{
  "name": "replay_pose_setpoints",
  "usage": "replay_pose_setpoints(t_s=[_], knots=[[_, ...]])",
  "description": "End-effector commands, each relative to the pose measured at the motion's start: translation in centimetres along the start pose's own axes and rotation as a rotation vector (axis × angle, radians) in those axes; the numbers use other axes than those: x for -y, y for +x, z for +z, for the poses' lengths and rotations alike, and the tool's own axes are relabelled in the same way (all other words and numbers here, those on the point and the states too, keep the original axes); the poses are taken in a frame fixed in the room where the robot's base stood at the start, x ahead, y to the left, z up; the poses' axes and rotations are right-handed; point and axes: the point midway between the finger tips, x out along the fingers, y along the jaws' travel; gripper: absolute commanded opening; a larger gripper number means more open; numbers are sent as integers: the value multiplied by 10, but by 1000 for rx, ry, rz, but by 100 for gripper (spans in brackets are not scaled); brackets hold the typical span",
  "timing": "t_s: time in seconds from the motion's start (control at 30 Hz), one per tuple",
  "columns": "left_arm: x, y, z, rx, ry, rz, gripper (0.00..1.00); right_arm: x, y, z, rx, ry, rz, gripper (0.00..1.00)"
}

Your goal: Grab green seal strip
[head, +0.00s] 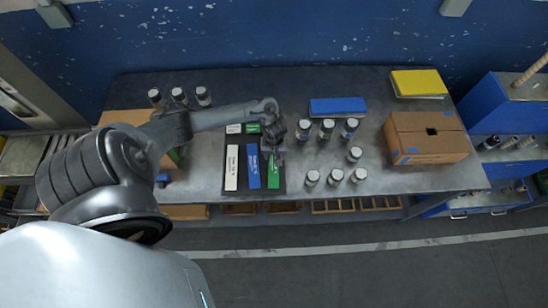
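A green strip (273,178) lies in a dark tray (241,192) near the middle of the table. It is the rightmost of the long strips, beside a blue strip (253,167) and a white strip (231,168). My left gripper (274,152) is over the far end of the green strip and hides that end. The gripper is small and dark here, so I cannot tell whether its fingers are open or shut, or whether they touch the strip. My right gripper is not in view.
Short white (233,129) and green (253,128) pieces lie behind the long strips. Several lidded jars (326,129) stand to the right. Behind them is a blue block (338,106); farther right are a cardboard box (427,138) and a yellow-topped stack (418,84).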

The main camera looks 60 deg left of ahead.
Motion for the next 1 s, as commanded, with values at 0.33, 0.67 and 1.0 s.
replay_pose_setpoints(t_s=[0.33,0.67,1.0], knots=[[0,0,0,0,0,0,17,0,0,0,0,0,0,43],[0,-7,0,-1,-1,1,17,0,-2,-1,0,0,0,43],[-2,-50,12,2,5,1,17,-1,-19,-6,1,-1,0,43]])
